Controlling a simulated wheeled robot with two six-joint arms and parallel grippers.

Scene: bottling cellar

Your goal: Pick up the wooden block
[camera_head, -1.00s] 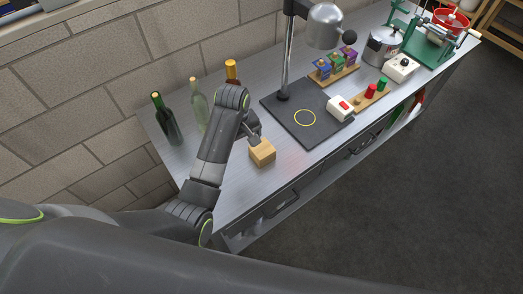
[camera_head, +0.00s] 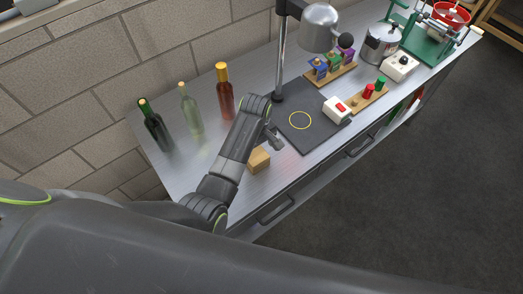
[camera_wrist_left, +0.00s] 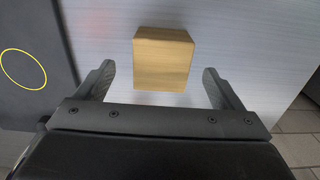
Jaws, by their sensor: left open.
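The wooden block (camera_head: 259,160) sits on the metal bench, beside my left arm, which hides part of it in the head view. It shows whole in the left wrist view (camera_wrist_left: 163,60), a tan cube-like block. My left gripper (camera_wrist_left: 160,82) is open, one finger to each side of the block; the near part of the block lies between the fingertips with gaps on both sides. In the head view the left gripper (camera_head: 272,140) is seen from above near the block. My right gripper is not in view.
A dark board (camera_head: 315,127) with a yellow ring lies just right of the block. Several bottles, including an amber one (camera_head: 225,95), stand behind my arm. A white switch box (camera_head: 337,110) is on the board's edge. The bench front edge is close to the block.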

